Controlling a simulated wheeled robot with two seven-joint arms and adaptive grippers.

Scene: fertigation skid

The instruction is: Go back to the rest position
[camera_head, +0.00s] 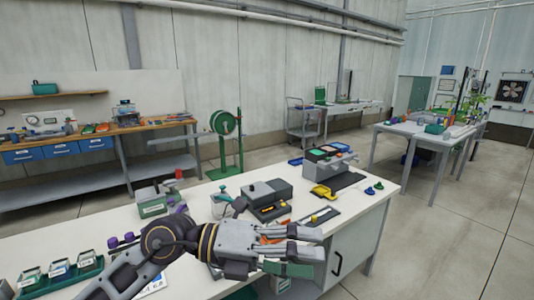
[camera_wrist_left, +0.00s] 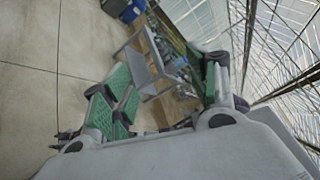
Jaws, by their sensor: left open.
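My left gripper (camera_head: 314,243) reaches in from the lower left in the head view, above the front part of the white workbench (camera_head: 376,199). Its grey fingers point right, and a green pad shows on the lower side. In the left wrist view my left gripper (camera_wrist_left: 165,92) has its green-padded fingers spread apart. Nothing shows between them. The arm and gripper cover part of the bench top and the items behind them. My right gripper is in neither view.
Behind the gripper stand a dark grey box (camera_head: 266,191), a yellow item (camera_head: 322,191) and a grey block with coloured tops (camera_head: 328,165). A green rack of small jars (camera_head: 60,272) is at lower left. A green reel stand (camera_head: 226,140) stands beyond. Open floor lies at right.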

